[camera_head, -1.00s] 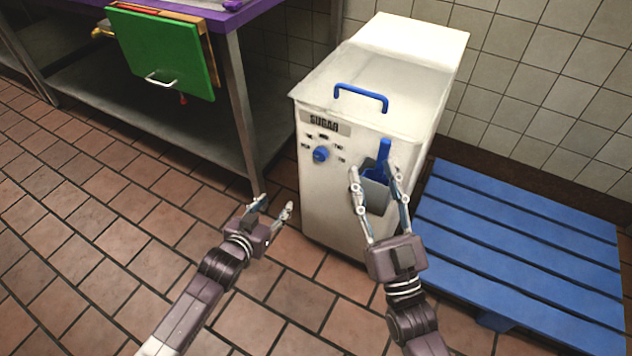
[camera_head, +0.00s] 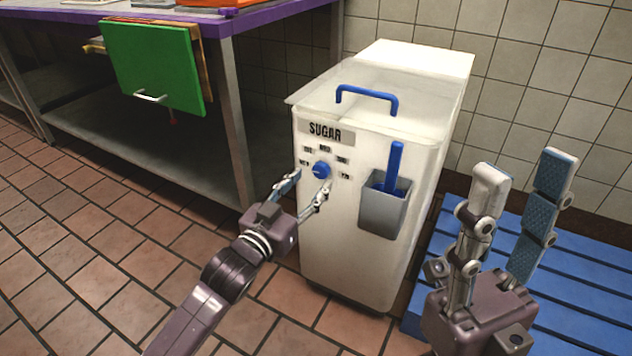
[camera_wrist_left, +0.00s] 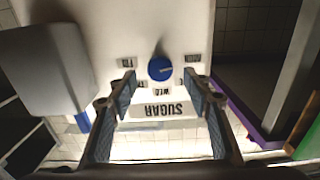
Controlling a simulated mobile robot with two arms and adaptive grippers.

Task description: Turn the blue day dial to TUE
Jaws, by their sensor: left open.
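The blue day dial (camera_head: 321,170) is on the front of the white sugar bin (camera_head: 340,230), below the SUGAR label (camera_head: 331,132). Small day labels arc around its upper side. My left gripper (camera_head: 311,184) is open in front of the panel, its fingertips at either side of the dial and just below it in the head view. In the left wrist view the panel is upside down and the dial (camera_wrist_left: 161,68) shows between the spread fingers, apparently untouched. I cannot tell for sure which day its mark points to. My right gripper (camera_head: 524,178) is open and empty at right.
A grey holder (camera_head: 383,214) with a blue-handled scoop (camera_head: 394,165) is on the bin front, right of the dial. A blue pallet (camera_head: 585,270) lies right of the bin. A purple-edged table (camera_head: 278,15) with a hanging green board (camera_head: 155,68) stands at left.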

